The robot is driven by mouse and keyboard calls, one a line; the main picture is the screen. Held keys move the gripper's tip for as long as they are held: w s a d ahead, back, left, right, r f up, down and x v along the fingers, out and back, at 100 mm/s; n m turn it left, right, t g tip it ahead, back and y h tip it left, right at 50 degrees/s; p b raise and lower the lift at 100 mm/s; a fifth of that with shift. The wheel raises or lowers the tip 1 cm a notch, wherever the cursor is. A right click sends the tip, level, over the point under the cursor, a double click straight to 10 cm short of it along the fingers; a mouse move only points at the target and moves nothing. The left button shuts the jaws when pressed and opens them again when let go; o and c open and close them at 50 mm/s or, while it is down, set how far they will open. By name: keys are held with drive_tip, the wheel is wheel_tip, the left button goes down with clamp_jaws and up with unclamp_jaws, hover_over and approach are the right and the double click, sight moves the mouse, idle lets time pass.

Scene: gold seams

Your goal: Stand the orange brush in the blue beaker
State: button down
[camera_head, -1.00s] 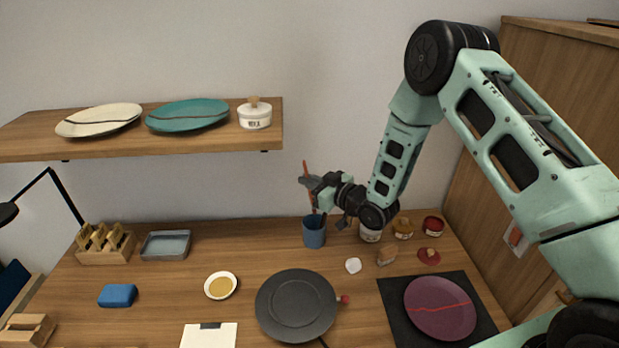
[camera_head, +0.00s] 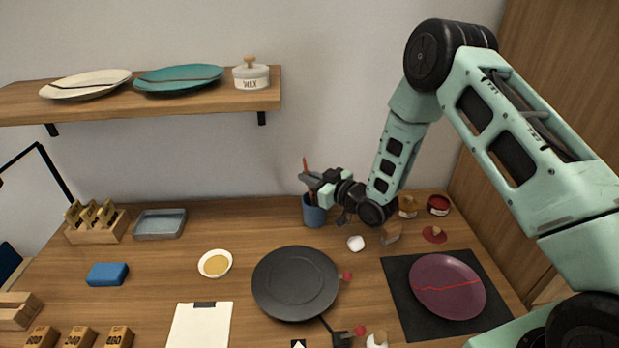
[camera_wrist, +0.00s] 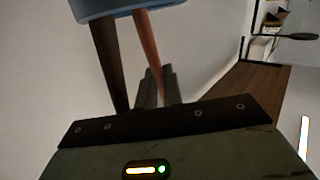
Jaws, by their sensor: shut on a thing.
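The blue beaker (camera_head: 313,215) stands upright at the back of the table, near the wall. My gripper (camera_head: 311,180) is just above its mouth, shut on the orange brush (camera_head: 306,165). The brush is nearly upright, its top poking up above my fingers. In the wrist view, the orange shaft (camera_wrist: 147,45) runs from between my fingers (camera_wrist: 158,88) to the rim of the beaker (camera_wrist: 104,9). A dark brown handle (camera_wrist: 107,60) stands beside it, also at the beaker. How deep the brush's lower end sits is hidden.
Small jars (camera_head: 438,205) stand right of the beaker, with a white lump (camera_head: 355,243) and a tan block (camera_head: 391,233) in front. A dark round turntable (camera_head: 280,283) is nearer. The shelf (camera_head: 200,103) with plates overhangs the left.

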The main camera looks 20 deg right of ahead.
drive_tip(key=shift+f, duration=0.45)
drive_tip(key=c, duration=1.5)
unclamp_jaws()
drive_tip(key=shift+o, duration=0.2)
drive_tip(key=b+v, duration=0.5)
drive_tip(key=v, duration=1.2)
drive_tip(key=shift+s+b, duration=0.2)
drive_tip(key=shift+b, duration=0.2)
drive_tip(key=shift+d, duration=0.1)
